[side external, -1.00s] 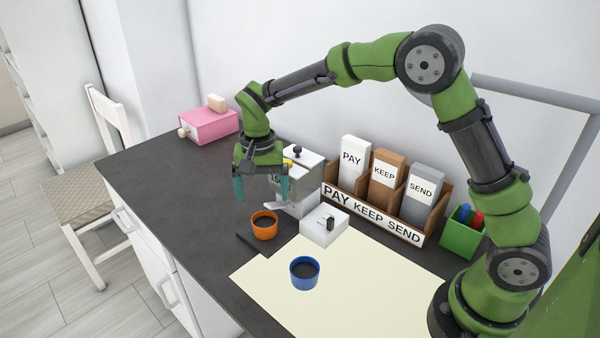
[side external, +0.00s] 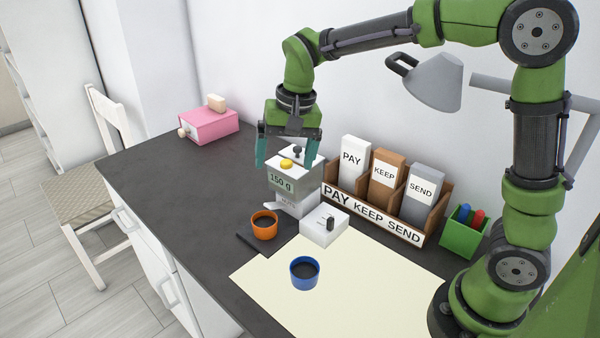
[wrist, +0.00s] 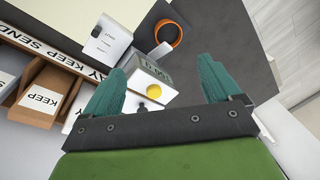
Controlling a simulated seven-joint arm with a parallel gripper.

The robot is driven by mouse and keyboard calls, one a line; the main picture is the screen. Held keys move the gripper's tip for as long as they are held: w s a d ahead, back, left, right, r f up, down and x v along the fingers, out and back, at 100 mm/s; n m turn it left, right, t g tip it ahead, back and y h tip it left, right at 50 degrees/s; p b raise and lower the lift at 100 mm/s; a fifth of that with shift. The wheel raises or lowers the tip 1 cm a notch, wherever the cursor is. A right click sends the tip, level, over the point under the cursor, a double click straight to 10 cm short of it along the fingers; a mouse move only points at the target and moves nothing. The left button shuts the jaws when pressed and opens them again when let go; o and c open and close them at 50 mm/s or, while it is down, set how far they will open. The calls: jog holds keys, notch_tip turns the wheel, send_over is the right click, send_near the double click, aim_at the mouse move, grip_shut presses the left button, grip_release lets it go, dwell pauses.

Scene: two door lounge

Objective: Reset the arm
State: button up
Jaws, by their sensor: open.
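My gripper (side external: 288,150) is open, with its two teal fingers spread and nothing between them. In the side view it hangs in the air above and in front of a grey-white machine (side external: 288,184) marked "150 g" with a yellow button on top. The wrist view also shows my gripper (wrist: 160,90) with the machine (wrist: 150,75) below and between its fingers. An orange cup (side external: 264,226) with dark contents stands in front of the machine; it shows too in the wrist view (wrist: 164,35). A blue cup (side external: 304,274) with dark contents stands on the cream mat.
A cream mat (side external: 350,300) covers the front of the dark table (side external: 150,172). A grey lamp (side external: 435,82) and a pink toaster-like box (side external: 210,125) are near. The table's left part is clear.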

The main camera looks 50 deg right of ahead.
jog(key=s+d+r+n+t, duration=0.1)
jog(key=s+d+t, duration=0.1)
jog(key=s, duration=0.6)
jog(key=s+d+r+n+t+y, duration=0.1)
jog(key=s+d+r+n+t, duration=0.1)
jog(key=s, duration=0.7)
jog(key=shift+s+r+t, duration=0.15)
jog(key=shift+s+t, duration=0.15)
jog(key=shift+t, duration=0.4)
